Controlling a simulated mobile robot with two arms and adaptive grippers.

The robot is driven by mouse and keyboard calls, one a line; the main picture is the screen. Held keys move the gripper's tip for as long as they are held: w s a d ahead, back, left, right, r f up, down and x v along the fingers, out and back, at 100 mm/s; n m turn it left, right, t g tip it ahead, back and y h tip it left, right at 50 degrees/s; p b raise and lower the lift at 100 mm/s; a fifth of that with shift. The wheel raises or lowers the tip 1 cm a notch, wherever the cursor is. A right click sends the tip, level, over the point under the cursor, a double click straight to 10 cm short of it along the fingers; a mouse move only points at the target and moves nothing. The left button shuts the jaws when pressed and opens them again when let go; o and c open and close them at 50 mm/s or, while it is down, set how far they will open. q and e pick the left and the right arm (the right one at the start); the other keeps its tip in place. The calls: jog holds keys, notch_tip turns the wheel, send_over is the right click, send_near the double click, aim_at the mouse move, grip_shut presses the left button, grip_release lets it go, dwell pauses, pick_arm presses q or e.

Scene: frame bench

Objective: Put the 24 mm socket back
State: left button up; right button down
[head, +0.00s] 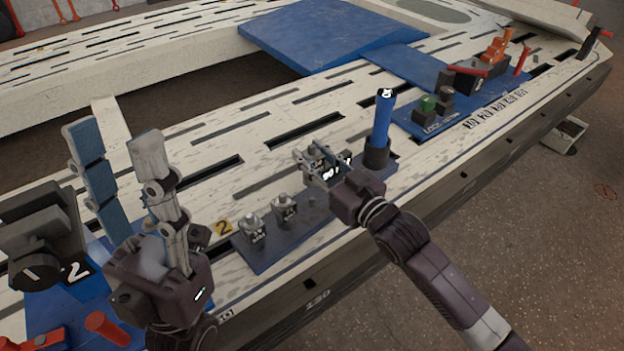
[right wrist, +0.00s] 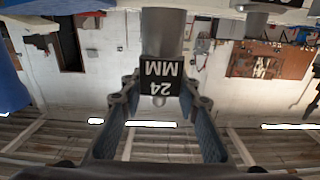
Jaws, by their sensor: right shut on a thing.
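The 24 mm socket (right wrist: 165,35) is a grey cylinder with a black "24 MM" label, upside down in the right wrist view. My right gripper (right wrist: 160,95) is shut on it; in the head view this gripper (head: 322,163) is over the far edge of the blue socket board (head: 268,254). The fingers partly hide the socket there, and its height above the board is unclear. Two grey labelled sockets (head: 252,229) (head: 285,209) stand on the board, with a small grey peg (head: 312,203) to their right. My left gripper (head: 116,142) is open and empty at the left.
A blue upright handle (head: 381,118) in a dark base stands close right of my right gripper. Blue boards with a green-topped part (head: 427,104) and orange parts (head: 497,47) lie farther right. Dark blocks (head: 45,240) stand at the left. The slotted white bench (head: 225,185) has open gaps.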

notch_tip(320, 180, down, 5)
jog(key=b, duration=0.2)
jog(key=shift+f+b, duration=0.2)
jog(key=shift+b, duration=0.1)
jog(key=shift+f, duration=0.35)
jog(key=shift+r, duration=0.1)
jog(key=shift+f, duration=0.6)
jog(key=c, duration=1.5)
grip_release()
jog(key=shift+o, duration=0.2)
